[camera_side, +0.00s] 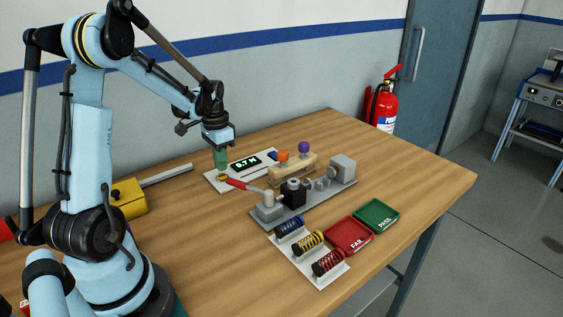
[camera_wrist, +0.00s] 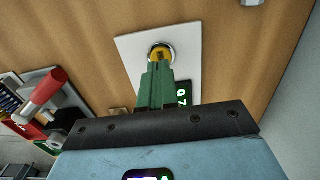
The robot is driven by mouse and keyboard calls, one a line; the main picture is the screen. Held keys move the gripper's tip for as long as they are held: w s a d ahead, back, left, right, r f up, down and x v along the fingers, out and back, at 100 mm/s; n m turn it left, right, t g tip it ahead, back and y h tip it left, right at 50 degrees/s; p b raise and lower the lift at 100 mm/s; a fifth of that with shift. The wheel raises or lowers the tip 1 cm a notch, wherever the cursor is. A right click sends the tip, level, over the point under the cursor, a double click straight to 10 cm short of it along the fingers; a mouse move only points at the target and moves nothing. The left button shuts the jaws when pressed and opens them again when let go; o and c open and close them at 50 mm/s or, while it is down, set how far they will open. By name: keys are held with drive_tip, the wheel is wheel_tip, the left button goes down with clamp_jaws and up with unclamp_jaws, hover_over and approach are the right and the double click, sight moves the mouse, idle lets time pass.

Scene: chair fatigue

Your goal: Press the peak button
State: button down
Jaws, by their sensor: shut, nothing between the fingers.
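The white panel (camera_side: 212,179) lies on the table with a lit display (camera_side: 246,163) reading about 0.7 N. A yellow button (camera_side: 222,177) sits at its near left end; in the wrist view the yellow button (camera_wrist: 157,53) has a metal ring around it. I cannot read a label on it. My gripper (camera_side: 221,167) is shut and empty, its green fingers pointing down just above the button. In the wrist view the fingertips (camera_wrist: 160,68) overlap the button's lower edge. A small gap seems to show in the side view; contact is not clear. A blue part (camera_side: 273,155) sits at the panel's far end.
A grey test rig (camera_side: 318,196) with a red-handled lever (camera_side: 237,184) stands right of the panel. Springs on a white rack (camera_side: 300,262), a red tray (camera_side: 349,251) and a green tray (camera_side: 392,225) lie nearer.

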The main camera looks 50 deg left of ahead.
sight(223, 175)
drive_tip(key=shift+f, duration=1)
drive_tip(key=shift+f, duration=0.1)
drive_tip(key=shift+f, duration=0.8)
drive_tip(key=shift+r, duration=0.1)
wheel_tip(223, 175, up, 14)
drive_tip(key=shift+r, duration=0.25)
drive_tip(key=shift+d, duration=0.1)
